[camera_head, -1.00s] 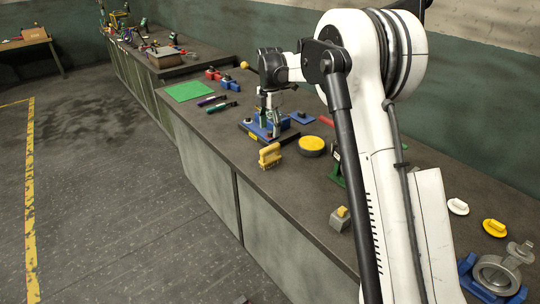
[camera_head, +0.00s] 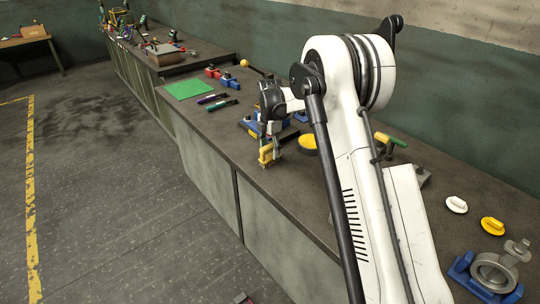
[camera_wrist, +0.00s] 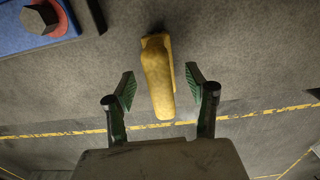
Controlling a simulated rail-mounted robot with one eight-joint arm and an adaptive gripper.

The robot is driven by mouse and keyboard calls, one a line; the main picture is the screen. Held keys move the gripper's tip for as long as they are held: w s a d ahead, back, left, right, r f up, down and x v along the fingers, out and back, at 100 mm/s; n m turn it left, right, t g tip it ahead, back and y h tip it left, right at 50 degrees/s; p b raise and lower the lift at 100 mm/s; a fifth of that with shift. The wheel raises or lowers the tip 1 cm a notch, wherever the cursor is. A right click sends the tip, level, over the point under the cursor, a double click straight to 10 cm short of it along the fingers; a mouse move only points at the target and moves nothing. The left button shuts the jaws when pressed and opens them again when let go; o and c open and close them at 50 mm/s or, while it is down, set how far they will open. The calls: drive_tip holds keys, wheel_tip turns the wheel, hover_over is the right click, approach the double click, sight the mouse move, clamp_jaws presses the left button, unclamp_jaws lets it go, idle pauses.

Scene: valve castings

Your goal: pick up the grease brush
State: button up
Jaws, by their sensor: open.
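A yellow block-like thing with a raised handle, which I take for the grease brush (camera_head: 265,157), stands near the front edge of the bench. My gripper (camera_head: 270,142) is right above it and partly hides it. In the wrist view the brush's yellow handle (camera_wrist: 157,75) shows between the two open green-padded fingers of my gripper (camera_wrist: 160,87). A gap shows on both sides, and neither finger visibly touches it.
A round yellow-topped disc (camera_head: 307,144) lies to the right. A green mat (camera_head: 189,90) lies farther left on the bench (camera_head: 215,132).

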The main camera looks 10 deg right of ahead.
sight(270, 156)
wheel_tip(270, 156, down, 4)
drive_tip(key=shift+r, duration=0.2)
drive_tip(key=shift+c, duration=0.4)
clamp_jaws()
